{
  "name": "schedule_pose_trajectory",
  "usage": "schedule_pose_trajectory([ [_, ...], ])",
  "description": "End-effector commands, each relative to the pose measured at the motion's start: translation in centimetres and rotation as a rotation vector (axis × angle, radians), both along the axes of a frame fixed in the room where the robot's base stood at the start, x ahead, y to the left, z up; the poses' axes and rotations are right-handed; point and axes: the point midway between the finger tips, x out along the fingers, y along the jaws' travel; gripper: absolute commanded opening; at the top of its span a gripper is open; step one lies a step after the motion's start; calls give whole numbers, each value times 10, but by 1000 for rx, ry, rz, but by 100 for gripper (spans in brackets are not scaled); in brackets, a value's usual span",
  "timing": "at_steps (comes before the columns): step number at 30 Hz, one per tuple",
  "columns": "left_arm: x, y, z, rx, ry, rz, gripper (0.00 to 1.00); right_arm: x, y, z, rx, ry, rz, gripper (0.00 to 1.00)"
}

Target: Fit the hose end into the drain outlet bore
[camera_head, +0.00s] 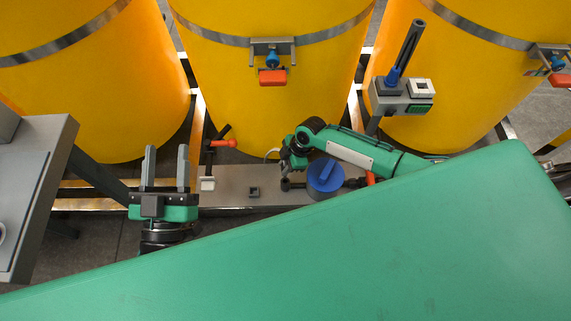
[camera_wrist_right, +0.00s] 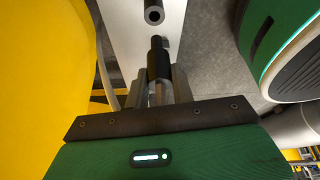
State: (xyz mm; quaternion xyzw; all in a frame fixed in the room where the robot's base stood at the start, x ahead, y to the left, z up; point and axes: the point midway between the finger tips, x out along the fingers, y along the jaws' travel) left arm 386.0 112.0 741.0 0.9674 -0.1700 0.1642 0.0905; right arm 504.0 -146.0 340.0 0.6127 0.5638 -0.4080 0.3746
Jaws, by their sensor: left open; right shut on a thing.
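The hose end is a black sleeve (camera_wrist_right: 159,66) with a narrower dark tip, seen in the right wrist view. My right gripper (camera_wrist_right: 160,90) is shut on it, with a finger on each side. The tip points toward a dark round outlet with a bore (camera_wrist_right: 154,13) on the pale panel, and a gap shows between them. This looks like the drain outlet. In the head view my right gripper is at the middle of the skid, its fingertips and the hose end largely hidden by the wrist. My left gripper (camera_head: 167,168) is open and empty, fingers pointing up the picture.
Large yellow tanks (camera_head: 275,110) stand behind the grey skid plate (camera_head: 225,190). A grey cabinet (camera_head: 35,190) stands far left.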

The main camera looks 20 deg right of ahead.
Motion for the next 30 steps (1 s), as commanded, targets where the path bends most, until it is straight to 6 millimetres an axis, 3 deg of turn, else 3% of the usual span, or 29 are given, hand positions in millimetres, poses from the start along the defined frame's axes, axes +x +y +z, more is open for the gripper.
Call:
schedule_pose_trajectory([
  [30, 0, -2, -5, 8, 31, -5, 49, 0, 0, 0, 1, 0, 0, 2],
])
